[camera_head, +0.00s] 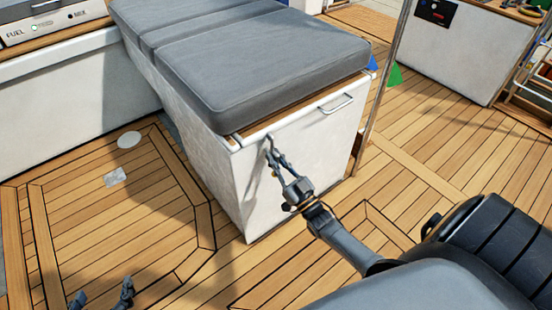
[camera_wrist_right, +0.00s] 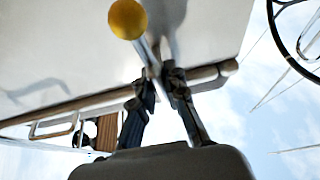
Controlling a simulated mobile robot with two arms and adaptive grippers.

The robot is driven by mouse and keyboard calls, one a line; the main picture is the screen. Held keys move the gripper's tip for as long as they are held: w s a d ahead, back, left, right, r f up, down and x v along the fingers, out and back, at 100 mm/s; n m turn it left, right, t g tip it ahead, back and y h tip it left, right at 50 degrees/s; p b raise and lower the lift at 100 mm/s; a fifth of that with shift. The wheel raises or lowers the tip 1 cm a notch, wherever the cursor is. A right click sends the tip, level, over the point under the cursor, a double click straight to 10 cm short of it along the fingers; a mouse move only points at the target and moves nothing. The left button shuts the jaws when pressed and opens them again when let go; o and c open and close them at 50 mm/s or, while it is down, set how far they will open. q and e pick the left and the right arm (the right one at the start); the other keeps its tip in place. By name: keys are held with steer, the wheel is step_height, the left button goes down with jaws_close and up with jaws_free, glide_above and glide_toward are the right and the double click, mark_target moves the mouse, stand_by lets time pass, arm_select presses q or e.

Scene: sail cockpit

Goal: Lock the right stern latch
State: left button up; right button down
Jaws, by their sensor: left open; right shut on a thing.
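The right stern latch shows in the right wrist view as a metal lever (camera_wrist_right: 150,58) with a round yellow knob (camera_wrist_right: 128,18). It sits at the edge of the white locker front (camera_head: 300,150), under the grey cushion. My right gripper (camera_head: 271,147) is at the upper left part of that front; the right wrist view shows its fingers (camera_wrist_right: 157,85) shut on the lever, one on each side of it. My left gripper (camera_head: 101,298) is open and empty, low over the deck at the bottom left, partly cut off.
A metal bar handle (camera_head: 337,104) is on the locker front, right of my right gripper. The grey cushion (camera_head: 250,70) lies on the locker. A metal pole (camera_head: 385,95) stands to the right. Teak deck (camera_head: 110,220) is clear at left.

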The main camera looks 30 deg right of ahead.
steer(key=shift+f, duration=0.1)
stand_by(0.3)
steer(key=c, duration=1.4)
jaws_free()
steer(key=shift+s, duration=0.1)
steer(key=v, duration=1.2)
